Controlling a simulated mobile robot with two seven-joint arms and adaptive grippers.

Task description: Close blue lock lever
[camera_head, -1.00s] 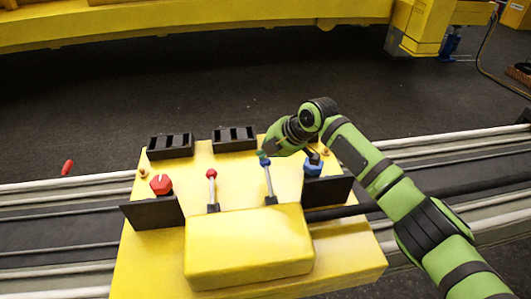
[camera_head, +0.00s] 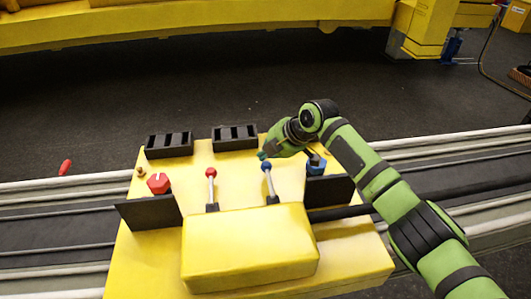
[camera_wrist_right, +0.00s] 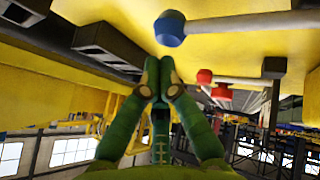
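My left gripper is not in view.
A red-knobbed lever (camera_head: 211,173) stands left of the blue one. A red hex knob (camera_head: 158,183) and a blue hex knob (camera_head: 316,166) sit on the yellow panel (camera_head: 140,255), near black upright plates. Two black slotted blocks (camera_head: 235,137) lie at the back.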

